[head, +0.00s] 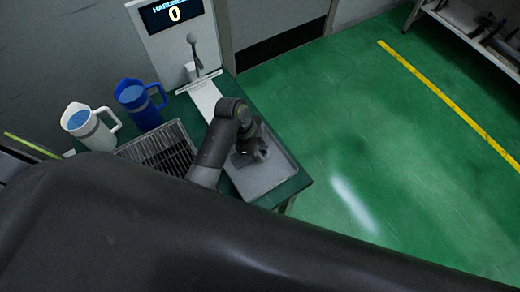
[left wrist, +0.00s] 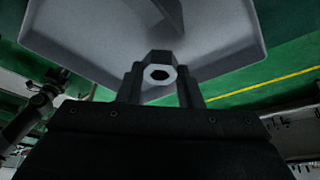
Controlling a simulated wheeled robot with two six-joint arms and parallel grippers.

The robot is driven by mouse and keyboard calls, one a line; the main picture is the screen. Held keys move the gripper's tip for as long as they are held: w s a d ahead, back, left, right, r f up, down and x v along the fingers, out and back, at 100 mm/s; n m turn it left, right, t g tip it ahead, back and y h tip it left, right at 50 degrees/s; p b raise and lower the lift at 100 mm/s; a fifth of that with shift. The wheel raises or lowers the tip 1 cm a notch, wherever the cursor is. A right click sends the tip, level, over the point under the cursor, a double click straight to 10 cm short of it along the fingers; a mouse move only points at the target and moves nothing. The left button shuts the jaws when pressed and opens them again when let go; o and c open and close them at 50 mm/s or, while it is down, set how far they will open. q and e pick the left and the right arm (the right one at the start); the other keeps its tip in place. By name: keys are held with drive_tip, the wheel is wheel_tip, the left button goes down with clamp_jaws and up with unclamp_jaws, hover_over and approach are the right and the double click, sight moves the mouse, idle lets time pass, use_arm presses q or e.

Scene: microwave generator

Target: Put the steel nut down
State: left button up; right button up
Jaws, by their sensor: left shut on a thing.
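The light grey tray (left wrist: 235,50) shows beyond the nut in that view. In the head view my left gripper (head: 252,155) is over the tray (head: 275,180), on the right part of the green table. The nut cannot be made out in the head view, and whether it touches the tray cannot be told.
A panel with a display reading 0 (head: 175,14) and a device with a lever (head: 196,60) stand at the back. Open green floor (head: 370,130) lies to the right.

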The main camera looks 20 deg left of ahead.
use_arm(q)
drive_tip(key=shift+f, duration=1.15)
drive_tip(key=o, duration=1)
drive_tip(key=b+v, duration=0.1)
drive_tip(key=v, duration=1.1)
drive_tip(key=shift+d+r, duration=0.1)
drive_tip(key=shift+d, duration=0.05)
